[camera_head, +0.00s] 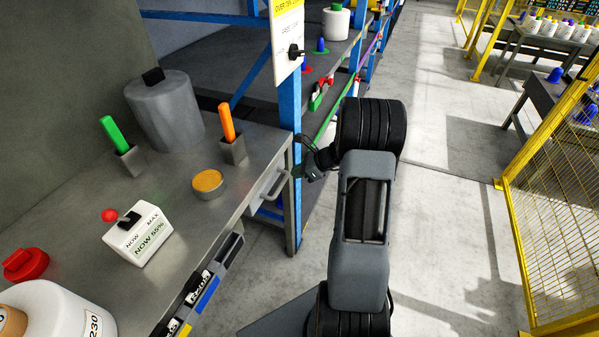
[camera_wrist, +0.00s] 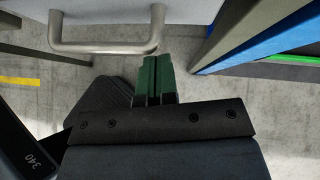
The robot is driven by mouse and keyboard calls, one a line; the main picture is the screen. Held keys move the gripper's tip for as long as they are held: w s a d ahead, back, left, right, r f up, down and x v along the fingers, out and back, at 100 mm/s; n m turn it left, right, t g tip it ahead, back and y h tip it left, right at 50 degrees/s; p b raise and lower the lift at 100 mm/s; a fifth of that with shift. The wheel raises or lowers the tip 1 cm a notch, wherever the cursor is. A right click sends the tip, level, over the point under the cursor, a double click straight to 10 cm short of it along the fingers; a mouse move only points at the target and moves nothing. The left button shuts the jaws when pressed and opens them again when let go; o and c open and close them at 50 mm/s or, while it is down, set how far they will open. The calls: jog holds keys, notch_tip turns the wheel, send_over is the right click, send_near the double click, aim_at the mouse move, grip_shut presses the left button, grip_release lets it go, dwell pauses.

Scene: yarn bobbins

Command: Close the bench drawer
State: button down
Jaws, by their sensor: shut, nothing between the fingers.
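The bench drawer (camera_head: 256,197) is under the right end of the grey metal bench. Its grey front carries a silver bar handle (camera_head: 273,186). How far the drawer stands out from the bench is hard to tell. In the wrist view, the pale drawer front (camera_wrist: 110,10) and its handle (camera_wrist: 95,47) are at the top. My gripper (camera_head: 306,172) is just to the right of the handle in the head view. In the wrist view its green fingers (camera_wrist: 157,62) are shut together and empty, close to the handle's right end. Whether they touch it is unclear.
A blue rack post (camera_head: 290,150) stands beside the bench's right end, close to my gripper. The bench top (camera_head: 185,205) holds a grey cylinder, two tool holders, a yellow-topped puck and a white control box. Open floor (camera_head: 440,220) and yellow fencing (camera_head: 550,200) are on the right.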

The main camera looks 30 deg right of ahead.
jog(key=s+d+r, duration=0.5)
jog(key=s+d, duration=0.2)
jog(key=d, duration=0.2)
jog(key=shift+s+r, duration=0.3)
jog(key=s+a+f+n+g+h, duration=0.1)
jog(key=s+a+n+g+h, duration=0.1)
jog(key=s+a+n+g, duration=0.5)
jog(key=s+a+r+n+t+h+p, duration=0.1)
jog(key=s+a+r+n+t+h, duration=0.1)
jog(key=a+r+n, duration=0.4)
jog(key=s+a+r+n+t+h+p, duration=0.1)
jog(key=s+a+r+n+t+h, duration=0.1)
jog(key=a+r+n, duration=0.4)
jog(key=s+a+n+h, duration=0.1)
jog(key=s+a+n, duration=0.1)
jog(key=a+n, duration=0.3)
jog(key=shift+r+n+h, duration=0.2)
jog(key=shift+n+h, duration=0.1)
jog(key=shift+n, duration=0.8)
